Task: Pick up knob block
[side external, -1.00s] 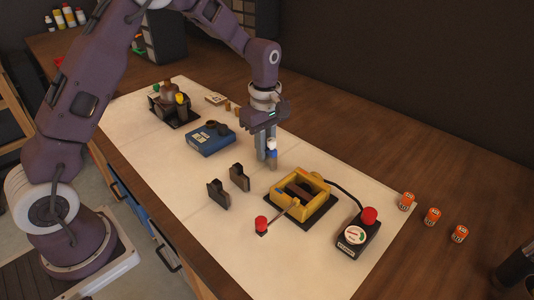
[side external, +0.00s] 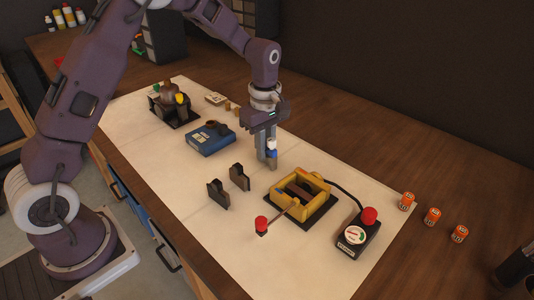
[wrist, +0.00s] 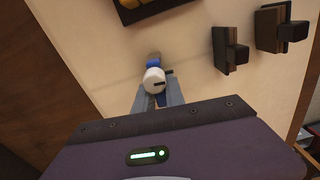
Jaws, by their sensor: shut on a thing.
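The knob block appears to be a small blue piece with a round white knob (wrist: 153,76) that has a dark pointer on it. My gripper (wrist: 158,95) points down with its fingers on both sides of this piece and is shut on it. In the side external view the knob block (side external: 271,146) shows as a white and blue patch at my gripper (side external: 267,158), low over the pale mat. The fingers hide much of the block, and I cannot tell whether it touches the mat.
A yellow fixture (side external: 316,184) with a red-knobbed lever is in front and to the right. Two dark brackets (side external: 218,194) (side external: 239,177) stand to the left. A blue box (side external: 210,141) lies behind them. A red-button control box (side external: 358,236) is at the right; orange cylinders (side external: 432,217) stand beyond.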

